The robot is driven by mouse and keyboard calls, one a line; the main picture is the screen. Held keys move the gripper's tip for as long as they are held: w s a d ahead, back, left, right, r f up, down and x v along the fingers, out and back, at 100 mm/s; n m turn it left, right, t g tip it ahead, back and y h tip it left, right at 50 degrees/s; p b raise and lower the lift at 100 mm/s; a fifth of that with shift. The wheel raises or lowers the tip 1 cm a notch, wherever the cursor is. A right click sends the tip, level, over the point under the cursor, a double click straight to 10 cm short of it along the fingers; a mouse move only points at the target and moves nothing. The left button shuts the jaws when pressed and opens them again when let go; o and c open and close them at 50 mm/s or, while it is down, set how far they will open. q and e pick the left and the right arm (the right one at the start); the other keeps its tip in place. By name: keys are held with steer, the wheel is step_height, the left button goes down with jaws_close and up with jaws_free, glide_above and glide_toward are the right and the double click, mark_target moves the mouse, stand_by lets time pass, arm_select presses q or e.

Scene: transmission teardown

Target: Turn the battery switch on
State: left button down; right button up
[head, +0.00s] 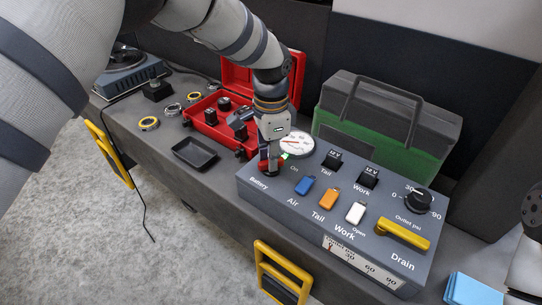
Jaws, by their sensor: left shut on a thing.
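The grey control box (300,215) stands on the bench with its labelled panel facing up. My left gripper (270,163) points down over the panel's left end, shut on the red battery switch (264,166). The fingers hide much of the switch, so its exact angle cannot be told. The "Battery" label is just below it and the "On" label is to its right. My right gripper is outside the picture; only part of my right arm shows at the right edge.
Blue, orange and white switches (328,199), a round gauge (297,145), a black knob (419,200) and a yellow lever (402,234) share the panel. A red toolbox (203,127) and black tray (194,154) are left; a green-and-grey case (375,145) is behind.

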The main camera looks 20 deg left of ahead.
arm_select(q)
steer(key=shift+m, duration=1)
steer(key=c, duration=1.6)
jaws_free()
step_height(320, 180, up, 12)
steer(key=shift+f, duration=0.1)
